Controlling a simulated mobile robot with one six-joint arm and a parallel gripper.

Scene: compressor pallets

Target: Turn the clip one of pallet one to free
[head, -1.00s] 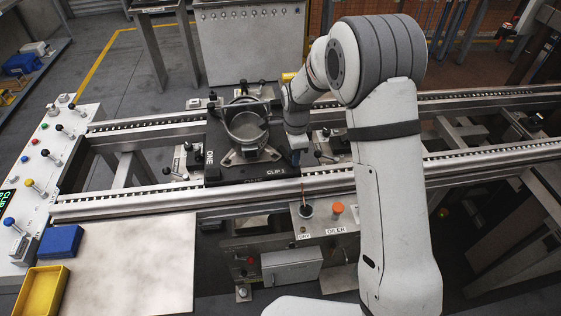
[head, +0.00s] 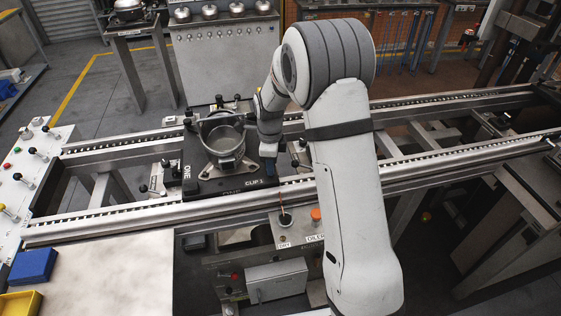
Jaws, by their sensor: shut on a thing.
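Pallet one (head: 207,187) is a dark plate on the rail conveyor, marked ONE and CLIP 1. A grey metal compressor shell (head: 223,140), open at the top, sits on it in a pale bracket. My gripper (head: 269,165) points down at the pallet's right front corner, just above the CLIP 1 label. It is shut on clip one, which is mostly hidden by the gripper; the clip's turn angle cannot be told.
Steel conveyor rails (head: 110,223) run in front of and behind the pallet. A bare metal table (head: 110,265), a blue bin (head: 32,266) and a yellow bin (head: 20,303) are front left.

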